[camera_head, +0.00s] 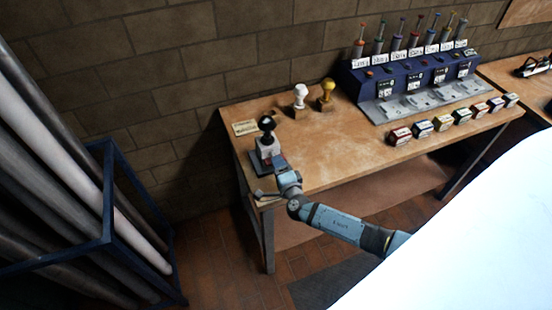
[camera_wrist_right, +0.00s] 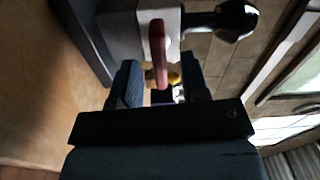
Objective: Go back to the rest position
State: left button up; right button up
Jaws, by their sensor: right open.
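My right gripper (camera_head: 278,163) is at the left end of the wooden workbench, right in front of a small device (camera_head: 267,149) with a white body, a black ball knob and a dark base. In the right wrist view my right gripper (camera_wrist_right: 160,85) is open. A red bar (camera_wrist_right: 158,50) on the device shows in the gap between its fingers; I cannot tell whether either finger touches it. The device's white body (camera_wrist_right: 125,30) and black knob (camera_wrist_right: 237,20) lie just beyond the fingers. My left gripper is not in view.
The workbench (camera_head: 340,150) has a clear middle. A white-knobbed stand (camera_head: 300,97) and a yellow-knobbed stand (camera_head: 327,93) are at the back, a blue rack (camera_head: 415,80) at the right with several small boxes (camera_head: 443,124) before it. A blue frame with pipes (camera_head: 108,200) stands left.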

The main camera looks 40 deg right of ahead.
jog(key=shift+v, duration=1.15)
